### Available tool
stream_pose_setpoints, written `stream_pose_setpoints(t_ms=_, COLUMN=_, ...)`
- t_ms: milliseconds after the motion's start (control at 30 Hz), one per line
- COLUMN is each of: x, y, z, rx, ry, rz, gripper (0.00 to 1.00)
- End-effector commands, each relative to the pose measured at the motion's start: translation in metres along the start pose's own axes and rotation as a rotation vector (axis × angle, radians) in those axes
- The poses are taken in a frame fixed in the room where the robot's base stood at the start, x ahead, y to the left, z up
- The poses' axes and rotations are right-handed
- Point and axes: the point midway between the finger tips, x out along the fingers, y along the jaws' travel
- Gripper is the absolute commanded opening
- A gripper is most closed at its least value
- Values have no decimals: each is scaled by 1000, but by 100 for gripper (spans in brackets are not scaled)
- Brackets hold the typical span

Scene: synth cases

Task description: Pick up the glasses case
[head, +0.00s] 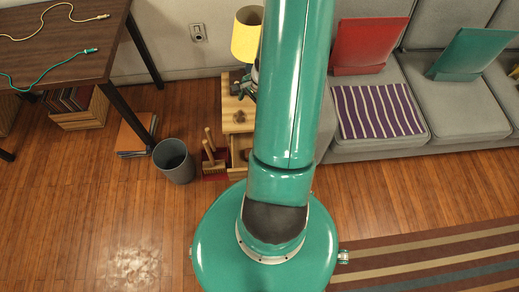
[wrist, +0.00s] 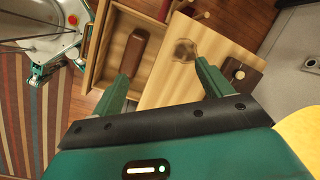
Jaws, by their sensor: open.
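A brown, elongated case (wrist: 132,52), which looks like the glasses case, lies in the open wooden drawer (wrist: 95,65) in the wrist view. My gripper (wrist: 161,72) is open and empty above the small wooden cabinet (wrist: 165,85). Its left finger overlaps the near end of the case in the picture; I cannot tell the height between them. The right finger is over the cabinet top. In the head view the cabinet (head: 236,106) and drawer (head: 240,144) stand partly behind my arm, and my gripper (head: 246,86) shows only in part.
A small brown object (wrist: 186,50) and a dark brown block (wrist: 242,72) are on the cabinet top. A yellow lamp (head: 246,36) stands at its back.

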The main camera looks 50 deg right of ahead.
Motion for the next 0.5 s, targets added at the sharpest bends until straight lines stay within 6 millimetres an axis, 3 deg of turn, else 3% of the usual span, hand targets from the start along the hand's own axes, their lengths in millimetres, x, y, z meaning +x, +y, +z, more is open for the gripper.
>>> stream_pose_setpoints(t_ms=100, x=43, y=38, z=-32, rx=213, ry=-42, rz=-3, gripper=78)
stream_pose_setpoints(t_ms=300, x=102, y=90, z=-62, rx=511, ry=-92, rz=-16, gripper=78)
stream_pose_setpoints(t_ms=500, x=126, y=111, z=-69, rx=629, ry=-111, rz=-21, gripper=78)
